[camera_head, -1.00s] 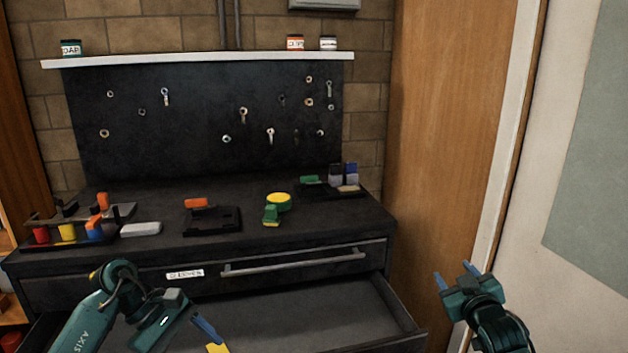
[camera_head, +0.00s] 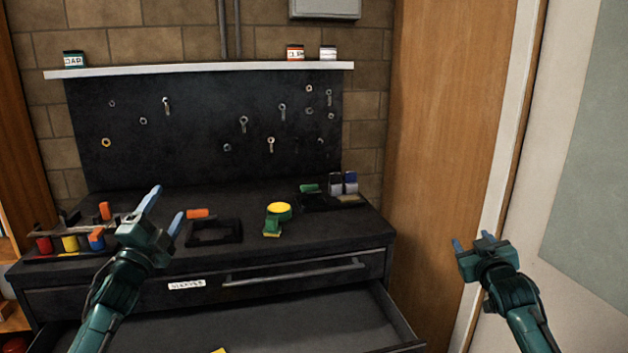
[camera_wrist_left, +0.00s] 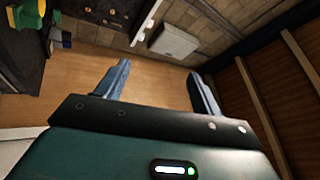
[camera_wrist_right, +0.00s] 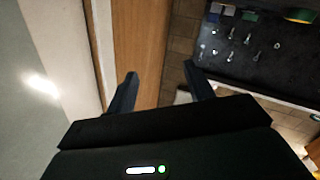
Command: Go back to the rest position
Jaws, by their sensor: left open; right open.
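My left gripper (camera_head: 163,213) is raised in front of the workbench top, open and empty, with its fingers pointing up. In the left wrist view its two blue fingers (camera_wrist_left: 155,90) are spread with nothing between them. My right gripper (camera_head: 474,243) is open and empty at the right, in front of the wooden panel and clear of the bench. Its spread fingers also show in the right wrist view (camera_wrist_right: 162,92). The left gripper and arm hide part of the bench's left side.
The workbench top (camera_head: 330,235) holds a green and yellow object (camera_head: 273,228), a black frame (camera_head: 238,232) and coloured blocks (camera_head: 70,243). A drawer (camera_head: 300,325) stands open below, with a bit of yellow (camera_head: 218,350) at its lower edge. The wooden panel (camera_head: 435,130) rises at the right.

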